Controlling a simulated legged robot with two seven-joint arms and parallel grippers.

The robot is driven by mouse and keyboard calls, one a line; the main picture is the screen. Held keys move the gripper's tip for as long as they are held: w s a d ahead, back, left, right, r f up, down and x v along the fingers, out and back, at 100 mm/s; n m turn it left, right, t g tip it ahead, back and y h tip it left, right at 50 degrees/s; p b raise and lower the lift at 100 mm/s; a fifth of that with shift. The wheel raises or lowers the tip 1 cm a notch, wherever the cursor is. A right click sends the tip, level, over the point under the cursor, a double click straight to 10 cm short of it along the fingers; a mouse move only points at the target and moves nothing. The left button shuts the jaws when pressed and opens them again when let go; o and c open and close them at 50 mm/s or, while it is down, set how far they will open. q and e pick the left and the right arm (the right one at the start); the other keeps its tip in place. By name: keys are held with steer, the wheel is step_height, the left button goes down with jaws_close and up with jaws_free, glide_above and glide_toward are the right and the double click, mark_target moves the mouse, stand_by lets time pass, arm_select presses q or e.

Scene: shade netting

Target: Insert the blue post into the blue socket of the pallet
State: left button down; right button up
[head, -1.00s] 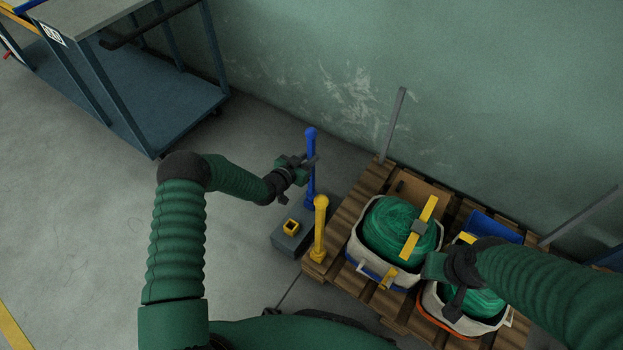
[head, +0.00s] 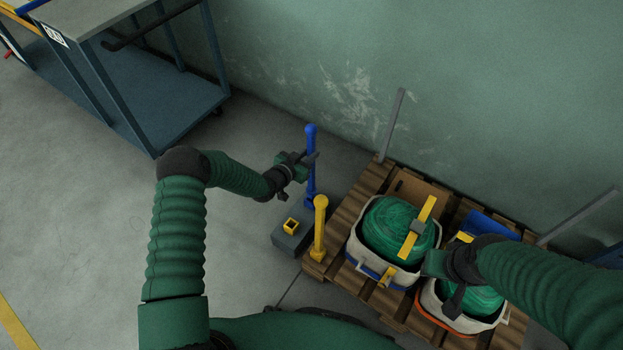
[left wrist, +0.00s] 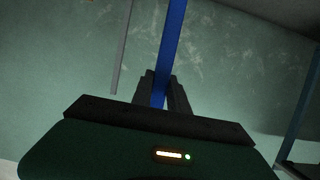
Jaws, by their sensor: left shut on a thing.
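The blue post (head: 311,145) stands upright in the head view, with a round knob at its top. My left gripper (head: 309,160) is shut on its upper part. The post also runs up between the fingers in the left wrist view (left wrist: 172,45). Its lower end is at a blue collar (head: 309,203) on the far end of a grey block (head: 283,241); I cannot tell how deep it sits. The wooden pallet (head: 345,225) is to the right; I cannot make out its blue socket. My right gripper (head: 455,303) is over the bags, its jaw state unclear.
A yellow post (head: 320,230) stands at the pallet's near left corner, close beside the blue one. An empty yellow socket (head: 290,226) is on the grey block. White bags with green netting (head: 392,225) fill the pallet. A grey upright (head: 392,125) rises behind.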

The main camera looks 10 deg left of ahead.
steer(key=shift+p+v, duration=0.8)
steer(key=shift+w, duration=0.25)
steer(key=shift+p+v, duration=0.75)
steer(key=shift+p, duration=0.05)
steer(key=shift+w, duration=0.15)
